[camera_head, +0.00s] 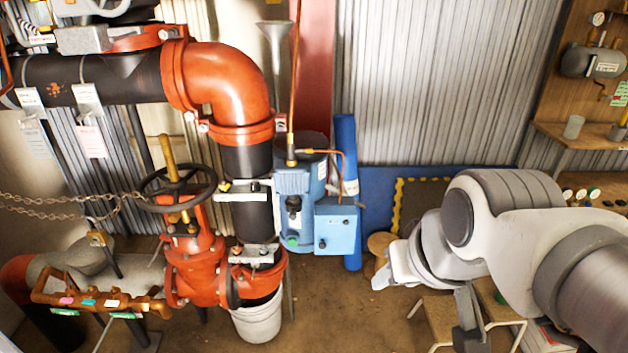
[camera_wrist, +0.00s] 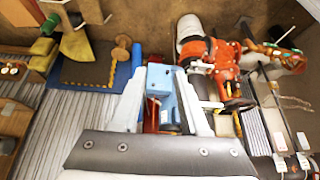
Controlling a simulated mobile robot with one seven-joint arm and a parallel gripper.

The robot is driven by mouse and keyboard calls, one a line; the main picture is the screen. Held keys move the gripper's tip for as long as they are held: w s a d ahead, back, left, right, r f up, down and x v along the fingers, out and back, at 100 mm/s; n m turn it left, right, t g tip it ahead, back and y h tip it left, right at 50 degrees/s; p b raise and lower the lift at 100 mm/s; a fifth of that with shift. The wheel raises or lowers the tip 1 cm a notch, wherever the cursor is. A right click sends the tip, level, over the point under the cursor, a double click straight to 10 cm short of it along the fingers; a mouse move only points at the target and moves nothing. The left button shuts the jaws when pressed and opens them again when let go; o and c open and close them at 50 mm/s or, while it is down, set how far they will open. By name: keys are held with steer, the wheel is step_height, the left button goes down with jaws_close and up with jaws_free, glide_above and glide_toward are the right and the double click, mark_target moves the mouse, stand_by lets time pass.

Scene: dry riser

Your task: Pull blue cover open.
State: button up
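A light-blue box with a flat front cover (camera_head: 337,229) is fixed to the right of a blue cylindrical pump unit (camera_head: 297,205). Small dark knobs show on its face. In the wrist view the blue box (camera_wrist: 160,78) appears beyond and between my fingertips. My gripper (camera_head: 382,280) is to the right of the box and a little lower in the head view, apart from it. In the wrist view my gripper (camera_wrist: 160,72) has its two fingers spread with nothing held between them. The cover looks closed; its hinge side cannot be told.
Orange-red pipework (camera_head: 225,85) with a black handwheel (camera_head: 178,188) stands left of the pump. A blue upright roll (camera_head: 347,190) is behind the box. A white bucket (camera_head: 257,318) sits below. A stool (camera_head: 440,320) stands under my arm. Open floor lies front centre.

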steer(key=shift+o, duration=0.6)
steer(key=w+a+f+n+y, duration=0.1)
steer(key=w+a+f, duration=0.5)
steer(key=w+f, duration=0.1)
steer(key=shift+w+f+y, duration=0.15)
steer(key=shift+w+y, duration=0.15)
steer(key=shift+w, duration=0.35)
steer(key=n+t+h+b, duration=0.3)
steer(key=n+t, duration=0.9)
steer(key=n, duration=0.4)
glide_toward(322, 247)
steer(key=w, duration=0.6)
steer(key=w+p, duration=0.1)
steer(key=w, duration=0.2)
steer(key=shift+d+f, duration=0.15)
steer(key=shift+d, duration=0.1)
